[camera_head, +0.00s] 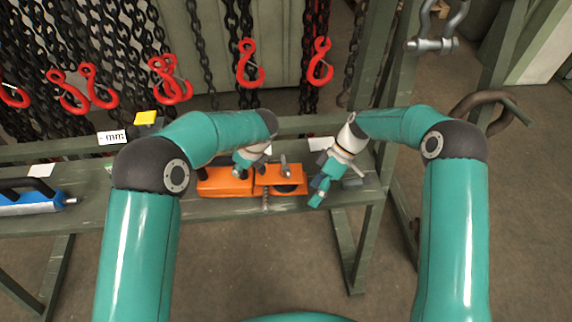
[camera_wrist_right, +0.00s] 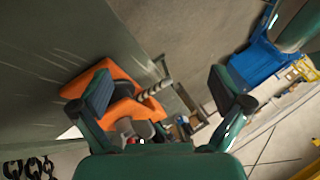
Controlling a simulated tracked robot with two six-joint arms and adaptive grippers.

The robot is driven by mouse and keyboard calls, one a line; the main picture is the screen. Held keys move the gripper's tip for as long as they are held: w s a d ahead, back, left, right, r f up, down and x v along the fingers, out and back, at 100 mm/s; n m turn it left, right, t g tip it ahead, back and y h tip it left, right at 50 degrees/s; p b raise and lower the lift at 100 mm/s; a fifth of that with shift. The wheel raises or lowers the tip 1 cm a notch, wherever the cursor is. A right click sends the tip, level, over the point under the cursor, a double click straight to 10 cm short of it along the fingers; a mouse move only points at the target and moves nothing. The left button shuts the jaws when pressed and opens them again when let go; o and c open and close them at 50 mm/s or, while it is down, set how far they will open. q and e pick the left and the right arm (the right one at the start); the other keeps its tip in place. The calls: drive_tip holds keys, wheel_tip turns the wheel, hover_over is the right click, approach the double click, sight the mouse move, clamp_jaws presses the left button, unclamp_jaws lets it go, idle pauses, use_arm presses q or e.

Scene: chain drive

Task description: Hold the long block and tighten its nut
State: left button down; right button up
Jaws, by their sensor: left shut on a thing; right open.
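The long block (camera_head: 225,182) is orange and lies along the bench top in the middle of the head view. Its orange end also shows in the right wrist view (camera_wrist_right: 121,112), beside a grey threaded rod (camera_wrist_right: 155,89). In the head view a metal bolt (camera_head: 266,198) sticks out at its front edge. I cannot clearly make out the nut. My left gripper (camera_head: 242,168) is shut at the back of the block; its fingertips are partly hidden. My right gripper (camera_head: 318,188) is open and empty just right of the block; its spread fingers show in the right wrist view (camera_wrist_right: 165,88).
Red hooks (camera_head: 248,63) on dark chains hang behind the bench. The bench strip in front of the block is clear.

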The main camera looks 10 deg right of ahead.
sight(286, 163)
drive_tip(key=w+d+r+n+t+y, duration=0.1)
drive_tip(key=w+r+n+t+y, duration=0.1)
drive_tip(key=w+r+n, duration=0.6)
drive_tip(key=a+f, duration=0.2)
drive_tip(key=a+f+m, duration=0.1)
drive_tip(key=a+f, duration=0.1)
drive_tip(key=a, duration=0.1)
drive_tip(key=a+f+m, duration=0.1)
drive_tip(key=a+f, duration=0.1)
drive_tip(key=a, duration=0.1)
drive_tip(key=shift+w+f, duration=0.1)
drive_tip(key=shift+w, duration=0.15)
drive_tip(key=shift+d, duration=0.1)
drive_tip(key=c, duration=1.1)
